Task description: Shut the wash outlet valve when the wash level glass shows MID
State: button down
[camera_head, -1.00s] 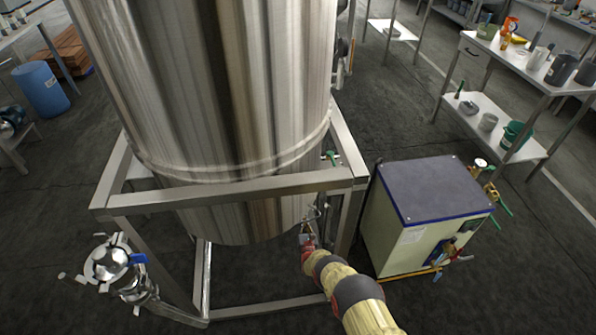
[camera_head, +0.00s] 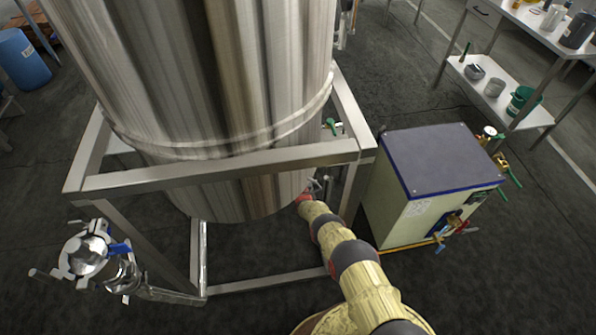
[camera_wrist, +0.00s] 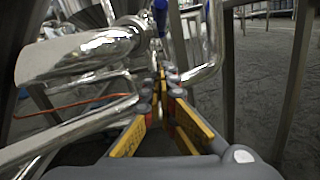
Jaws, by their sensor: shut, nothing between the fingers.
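My gripper (camera_wrist: 165,78) is shut and empty in the wrist view, with its fingertips among polished steel pipes (camera_wrist: 85,50). A blue part (camera_wrist: 160,14), perhaps a valve handle, shows just beyond the fingertips. I cannot tell whether the fingers touch it. In the head view my arm reaches to the lower right of the large steel tank (camera_head: 200,90), and the gripper is mostly hidden there. A steel valve with a blue handle (camera_head: 121,249) is at lower left, and a green handle (camera_head: 331,124) is behind the frame. I cannot tell which is the wash outlet valve. No level glass reading is legible.
The tank's square metal frame (camera_head: 215,172) surrounds my reach. A cream cabinet with a dark top (camera_head: 430,165) and side valves (camera_head: 500,160) stands close at right. In the wrist view a frame post (camera_wrist: 229,70) is near on the right. Dark floor is open beyond.

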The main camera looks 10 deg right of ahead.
jog(key=shift+w+d+r, duration=0.15)
jog(key=shift+w+r, duration=0.2)
jog(key=shift+r, duration=0.3)
jog(key=shift+w+d+r, duration=0.15)
jog(key=shift+w+r, duration=0.15)
jog(key=shift+r, duration=0.35)
jog(key=shift+w+d+r, duration=0.15)
jog(key=shift+w+r, duration=0.2)
jog(key=shift+r, duration=0.3)
